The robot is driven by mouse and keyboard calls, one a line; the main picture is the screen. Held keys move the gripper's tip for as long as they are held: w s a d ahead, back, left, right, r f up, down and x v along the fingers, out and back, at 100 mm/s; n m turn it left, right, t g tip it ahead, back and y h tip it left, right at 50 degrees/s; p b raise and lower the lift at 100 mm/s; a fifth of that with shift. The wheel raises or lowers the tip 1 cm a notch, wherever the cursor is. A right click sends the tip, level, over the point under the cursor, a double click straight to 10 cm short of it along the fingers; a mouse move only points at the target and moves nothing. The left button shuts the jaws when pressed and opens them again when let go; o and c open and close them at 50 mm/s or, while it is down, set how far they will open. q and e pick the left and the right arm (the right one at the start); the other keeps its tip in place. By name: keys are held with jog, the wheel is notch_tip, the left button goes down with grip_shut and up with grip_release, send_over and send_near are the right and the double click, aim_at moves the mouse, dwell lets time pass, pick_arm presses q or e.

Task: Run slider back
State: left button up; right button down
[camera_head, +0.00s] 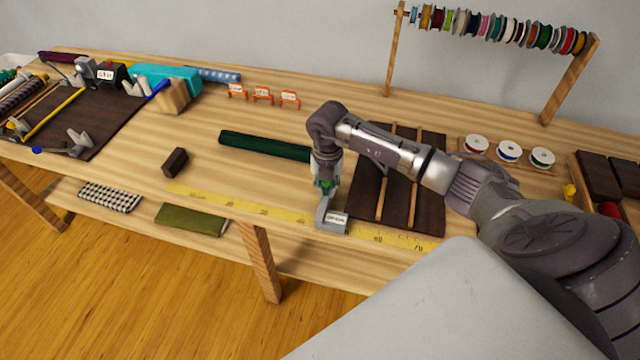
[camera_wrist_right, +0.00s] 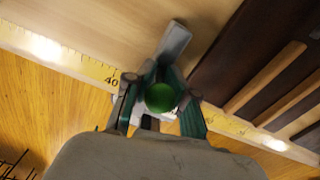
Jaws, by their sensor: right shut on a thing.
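The slider (camera_head: 331,216) is a grey block with a white label, sitting on the yellow measuring strip (camera_head: 285,214) along the table's front edge. In the right wrist view its grey bar (camera_wrist_right: 174,42) shows beyond the fingers, near the 40 mark. My right gripper (camera_head: 325,184) is upright above the slider and shut on its green knob (camera_wrist_right: 160,97); the knob sits between the two fingers. The label text is too small to read. My left gripper is not in view.
A dark slatted board (camera_head: 415,165) lies just right of the slider. A dark green bar (camera_head: 264,146) and a small brown block (camera_head: 175,162) lie behind the strip to the left. White spools (camera_head: 508,151) stand at right. The strip left of the slider looks clear.

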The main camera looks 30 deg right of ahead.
jog(key=c, duration=1.2)
grip_release()
jog(key=shift+d+r, duration=0.1)
jog(key=shift+r, duration=0.2)
jog(key=shift+f, duration=0.1)
notch_tip(320, 180, up, 12)
jog(key=shift+r, duration=0.1)
